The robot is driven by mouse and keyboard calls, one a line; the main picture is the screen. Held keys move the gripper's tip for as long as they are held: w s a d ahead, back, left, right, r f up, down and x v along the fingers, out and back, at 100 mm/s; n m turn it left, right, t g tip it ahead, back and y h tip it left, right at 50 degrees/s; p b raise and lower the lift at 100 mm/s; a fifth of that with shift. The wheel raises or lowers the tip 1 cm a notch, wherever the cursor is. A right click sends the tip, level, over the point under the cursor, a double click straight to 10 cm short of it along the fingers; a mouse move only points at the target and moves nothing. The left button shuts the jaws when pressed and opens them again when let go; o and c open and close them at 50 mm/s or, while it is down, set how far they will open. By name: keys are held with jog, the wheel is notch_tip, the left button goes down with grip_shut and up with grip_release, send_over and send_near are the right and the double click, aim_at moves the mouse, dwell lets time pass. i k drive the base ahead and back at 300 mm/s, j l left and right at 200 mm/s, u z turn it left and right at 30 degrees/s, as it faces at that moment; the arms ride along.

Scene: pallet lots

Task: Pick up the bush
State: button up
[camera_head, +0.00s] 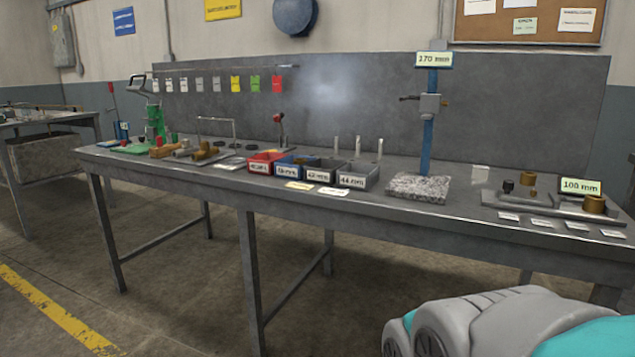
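Several brass-coloured pieces that look like bushes are on the grey workbench (300,196). One short brass cylinder (594,204) stands at the right end, just below a "100 mm" sign. A smaller brass piece (532,179) is to its left, on the far side of the same fixture. More brass pieces (205,151) lie at the left part of the bench, beside grey cylindrical parts. Which one is the task's bush I cannot tell. Only a grey and teal part of my arm shows at the bottom right; my gripper is not in view.
A red bin (266,163) and grey-blue labelled bins (357,175) stand mid-bench. A blue gauge stand (429,125) on a granite block (419,188) rises right of them. A green press (155,122) is at the left. The floor (160,290) before the bench is clear.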

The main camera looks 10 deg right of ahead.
aim_at(593, 204)
jog(key=z, duration=1.6)
